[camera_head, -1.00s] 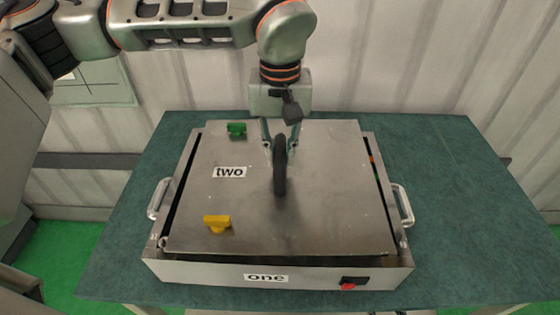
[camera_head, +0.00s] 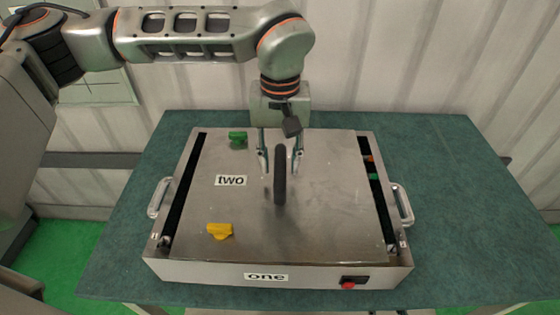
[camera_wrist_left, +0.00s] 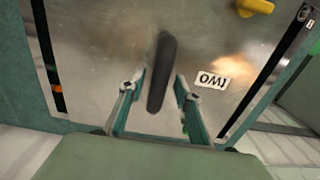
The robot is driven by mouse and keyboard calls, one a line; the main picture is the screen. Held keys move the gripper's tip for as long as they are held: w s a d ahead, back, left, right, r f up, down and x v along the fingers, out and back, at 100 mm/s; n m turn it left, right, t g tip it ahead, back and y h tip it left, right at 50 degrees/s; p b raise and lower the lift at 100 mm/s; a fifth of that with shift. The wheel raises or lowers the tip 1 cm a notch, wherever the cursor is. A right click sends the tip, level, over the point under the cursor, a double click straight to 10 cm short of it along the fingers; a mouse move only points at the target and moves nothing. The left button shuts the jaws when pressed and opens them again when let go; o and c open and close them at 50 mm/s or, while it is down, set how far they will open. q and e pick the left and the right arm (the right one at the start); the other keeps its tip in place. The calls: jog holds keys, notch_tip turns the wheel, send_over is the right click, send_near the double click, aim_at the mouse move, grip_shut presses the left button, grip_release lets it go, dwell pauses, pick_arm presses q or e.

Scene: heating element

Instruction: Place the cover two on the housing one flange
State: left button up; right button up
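The cover two (camera_head: 320,225) is a flat metal plate with a "two" label, lying over the housing one (camera_head: 205,272). Dark gaps show along its left and right sides; its front edge meets the housing's front rim. I cannot tell if it is fully seated all round. A black upright handle (camera_head: 280,180) stands on the cover, and shows in the wrist view (camera_wrist_left: 162,75). My left gripper (camera_head: 279,172) is open, its fingers on either side of the handle with gaps; the wrist view shows these fingers apart too (camera_wrist_left: 160,85). My right gripper is not in view.
A green knob (camera_head: 238,137) and a yellow knob (camera_head: 219,230) sit on the cover. The housing has side handles (camera_head: 403,204) and a red switch (camera_head: 348,285). The green table (camera_head: 480,220) is free to the right, with a ribbed wall behind.

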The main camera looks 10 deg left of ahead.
pick_arm(q)
notch_tip(320, 180, up, 12)
jog(key=shift+f+b, duration=0.25)
jog(key=shift+b, duration=0.05)
dwell(0.3)
